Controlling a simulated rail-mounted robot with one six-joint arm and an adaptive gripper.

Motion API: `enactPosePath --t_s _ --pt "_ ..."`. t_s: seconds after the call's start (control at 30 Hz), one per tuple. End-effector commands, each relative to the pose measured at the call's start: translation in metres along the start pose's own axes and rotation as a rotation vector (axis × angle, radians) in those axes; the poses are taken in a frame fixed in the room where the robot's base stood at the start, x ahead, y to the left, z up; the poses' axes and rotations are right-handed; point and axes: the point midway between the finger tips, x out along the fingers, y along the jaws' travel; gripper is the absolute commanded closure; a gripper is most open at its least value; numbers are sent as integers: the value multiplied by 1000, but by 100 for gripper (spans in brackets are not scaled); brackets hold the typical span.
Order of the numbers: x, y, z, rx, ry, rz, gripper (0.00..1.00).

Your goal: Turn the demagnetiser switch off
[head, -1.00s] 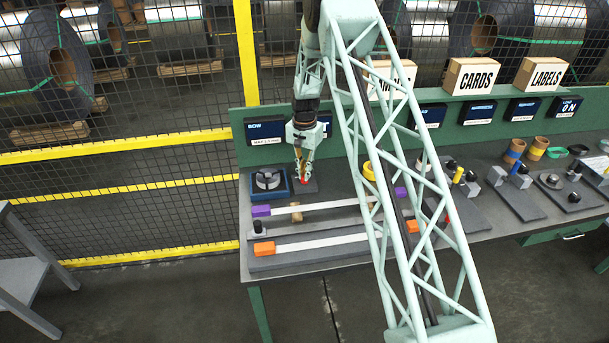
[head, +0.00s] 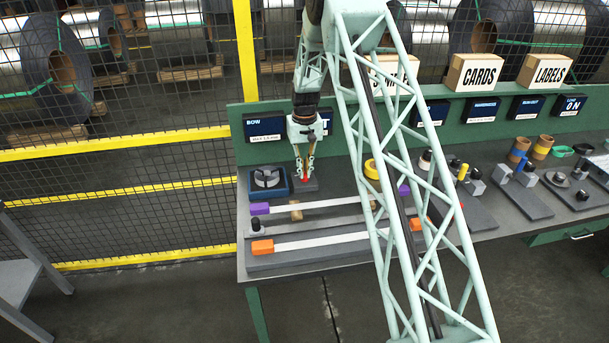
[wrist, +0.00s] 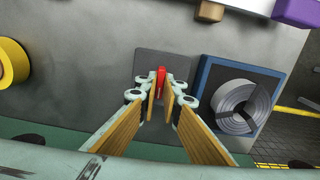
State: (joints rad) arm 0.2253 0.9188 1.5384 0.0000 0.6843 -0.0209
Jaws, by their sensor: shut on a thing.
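The red switch lever (wrist: 161,82) stands on a dark grey plate (wrist: 146,60) in the wrist view. My gripper (wrist: 160,92) has its fingers on both sides of it, shut on it. In the head view, my gripper (head: 305,180) points down at the plate at the left end of the bench, with a bit of red between the fingertips. The lower part of the lever is partly hidden by the fingers. No label on this switch is readable.
A blue box with a round grey fitting (wrist: 240,105) stands close beside the plate; it also shows in the head view (head: 267,182). Long strips with purple (head: 260,209) and orange (head: 262,247) ends lie in front. A yellow roll (wrist: 12,62) is on the other side.

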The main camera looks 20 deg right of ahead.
Motion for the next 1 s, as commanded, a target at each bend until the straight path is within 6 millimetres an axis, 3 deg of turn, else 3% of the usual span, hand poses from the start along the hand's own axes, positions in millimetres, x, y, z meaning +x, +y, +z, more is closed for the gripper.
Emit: enactPosePath --t_s 0.6,1.0 --pt "1 0 0 -473 0 0 100" --pt "0 0 0 -649 0 0 100"
